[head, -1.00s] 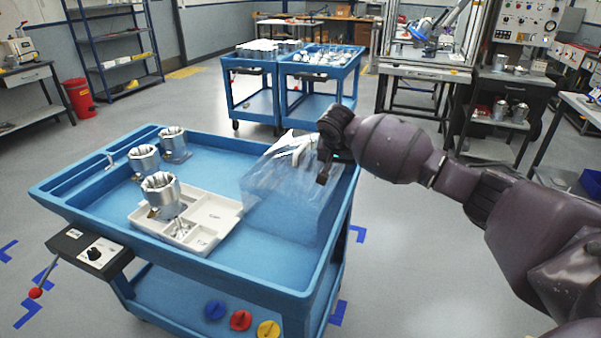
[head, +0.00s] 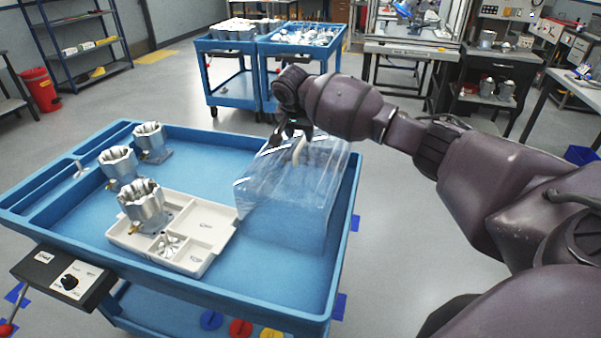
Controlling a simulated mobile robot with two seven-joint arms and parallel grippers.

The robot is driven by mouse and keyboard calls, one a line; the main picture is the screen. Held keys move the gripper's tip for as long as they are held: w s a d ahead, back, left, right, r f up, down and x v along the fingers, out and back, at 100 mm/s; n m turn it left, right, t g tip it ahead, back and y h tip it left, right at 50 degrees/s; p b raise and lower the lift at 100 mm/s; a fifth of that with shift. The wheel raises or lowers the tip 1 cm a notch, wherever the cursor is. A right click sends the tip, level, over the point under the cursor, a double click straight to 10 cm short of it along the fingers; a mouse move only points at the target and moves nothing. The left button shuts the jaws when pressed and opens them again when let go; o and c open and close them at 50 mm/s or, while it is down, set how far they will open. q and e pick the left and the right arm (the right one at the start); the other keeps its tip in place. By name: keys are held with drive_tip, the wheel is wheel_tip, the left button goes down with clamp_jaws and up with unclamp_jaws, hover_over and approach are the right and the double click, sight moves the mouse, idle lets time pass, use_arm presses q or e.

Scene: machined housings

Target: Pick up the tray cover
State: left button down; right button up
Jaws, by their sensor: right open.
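The clear tray cover (head: 285,205) is a transparent box standing on the blue cart's top, right of the white tray (head: 205,220). A pale curved handle (head: 299,151) shows on its top. My right gripper (head: 291,135) is at the top of the cover, beside the handle, pointing down with its dark fingers open. Whether the fingers straddle the handle or touch it cannot be told. My left gripper is out of view.
The white tray holds a machined housing (head: 143,203) and small parts in a compartment. Two more housings (head: 118,166) (head: 151,140) stand behind it on the blue cart (head: 200,150). A control box (head: 65,278) hangs at the cart's front left. Two other carts stand behind.

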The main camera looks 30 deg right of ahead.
sight(301, 143)
drive_tip(key=shift+w+b+x, duration=0.15)
drive_tip(key=shift+b+x, duration=0.15)
drive_tip(key=shift+x, duration=1.3)
drive_tip(key=shift+w+b+x, duration=0.2)
drive_tip(key=shift+b+x, duration=0.1)
drive_tip(key=shift+x, duration=1.3)
drive_tip(key=shift+r, duration=0.15)
drive_tip(key=shift+c, duration=0.2)
clamp_jaws()
